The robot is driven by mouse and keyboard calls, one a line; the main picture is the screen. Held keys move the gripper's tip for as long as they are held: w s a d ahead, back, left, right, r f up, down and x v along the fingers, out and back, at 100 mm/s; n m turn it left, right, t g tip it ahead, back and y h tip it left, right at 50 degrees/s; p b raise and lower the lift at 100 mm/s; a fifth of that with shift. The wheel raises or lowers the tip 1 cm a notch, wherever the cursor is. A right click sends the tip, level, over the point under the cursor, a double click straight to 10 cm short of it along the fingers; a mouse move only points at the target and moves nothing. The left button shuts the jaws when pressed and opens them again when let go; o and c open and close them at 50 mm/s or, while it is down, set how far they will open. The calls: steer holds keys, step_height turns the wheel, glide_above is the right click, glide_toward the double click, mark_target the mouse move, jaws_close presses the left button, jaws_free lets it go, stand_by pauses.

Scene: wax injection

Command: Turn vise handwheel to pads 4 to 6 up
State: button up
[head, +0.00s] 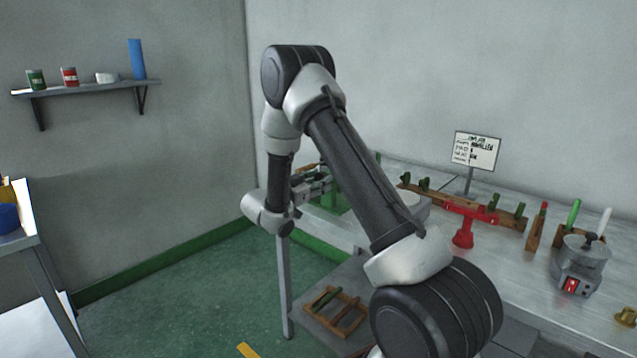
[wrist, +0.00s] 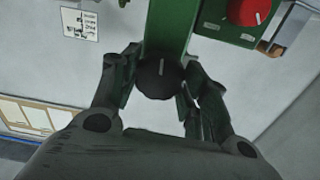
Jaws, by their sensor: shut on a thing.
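In the wrist view a round black knob (wrist: 160,78) with a white pointer line sits at the end of a green block (wrist: 172,30). I take it to be the handwheel; no pad numbers can be read. My gripper (wrist: 158,92) has one finger on each side of the knob and is shut on it. The pointer line stands about upright in that picture. In the head view my gripper (head: 314,184) reaches right, at the far left end of the bench beside a green part. The knob is hidden there.
A red dial (wrist: 249,11) on a green panel is close by in the wrist view. On the bench (head: 510,262) stand a red stand (head: 463,238), a wooden rack with green pieces (head: 412,188), a sign (head: 476,151) and a grey pot (head: 577,270). A wooden frame (head: 322,292) lies on a lower shelf.

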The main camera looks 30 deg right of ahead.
steer(key=shift+f, duration=0.15)
steer(key=o, duration=1)
steer(key=shift+a, duration=0.15)
steer(key=v, duration=1.1)
steer(key=shift+s+a, duration=0.15)
steer(key=shift+a, duration=0.25)
steer(key=shift+d, duration=0.1)
